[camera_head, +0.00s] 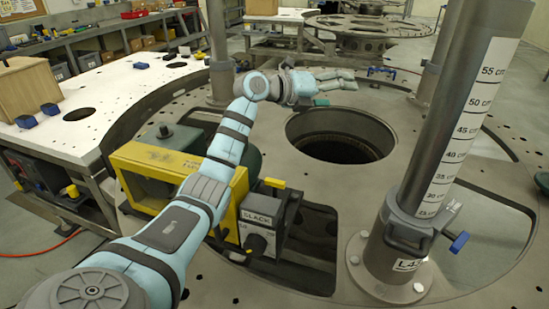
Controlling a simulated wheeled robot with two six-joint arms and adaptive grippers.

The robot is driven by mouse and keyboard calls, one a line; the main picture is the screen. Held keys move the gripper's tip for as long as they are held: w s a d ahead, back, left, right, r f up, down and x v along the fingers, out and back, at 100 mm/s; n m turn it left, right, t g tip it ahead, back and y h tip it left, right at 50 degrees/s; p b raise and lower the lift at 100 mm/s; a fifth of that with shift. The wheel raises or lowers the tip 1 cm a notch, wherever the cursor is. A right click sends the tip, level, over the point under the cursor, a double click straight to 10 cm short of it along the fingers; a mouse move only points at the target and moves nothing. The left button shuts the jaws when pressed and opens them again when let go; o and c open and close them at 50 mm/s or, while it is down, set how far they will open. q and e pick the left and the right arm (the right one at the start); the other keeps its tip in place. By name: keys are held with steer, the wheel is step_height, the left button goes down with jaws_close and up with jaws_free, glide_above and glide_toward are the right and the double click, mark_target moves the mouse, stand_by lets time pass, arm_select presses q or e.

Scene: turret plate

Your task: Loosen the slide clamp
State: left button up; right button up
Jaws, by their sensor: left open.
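A grey clamp collar (408,226) with a blue-ended handle (459,242) sits low around the thick grey post (455,110) with the centimetre scale, at the right; I take it for the slide clamp. My left arm reaches up from the lower left. My left gripper (345,79) is open above the far part of the plate, beyond the round hole, well away from the collar and up and to the left of it. Nothing shows between its fingers. My right gripper is not in view.
The turret plate (330,190) has a large round hole (340,135) in its middle. A yellow frame (160,175) and a box labelled SLACK (262,225) stand left of centre, partly behind my arm. Another post (218,50) stands at the back.

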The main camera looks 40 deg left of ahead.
arm_select(q)
steer(key=s+a+f+m+g+y, duration=0.3)
steer(key=s+f+g, duration=0.15)
steer(key=f, duration=0.25)
steer(key=g+y+b, duration=0.2)
steer(key=g+y, duration=0.2)
steer(key=g, duration=0.1)
glide_above(275, 181)
steer(key=s, duration=0.5)
step_height(275, 181, down, 10)
steer(key=shift+m, duration=0.4)
steer(key=x, duration=0.9)
steer(key=shift+w+f, duration=0.3)
steer(key=shift+w, duration=0.05)
steer(key=shift+w+f, duration=0.3)
steer(key=shift+f, duration=0.25)
steer(key=shift+c, duration=0.4)
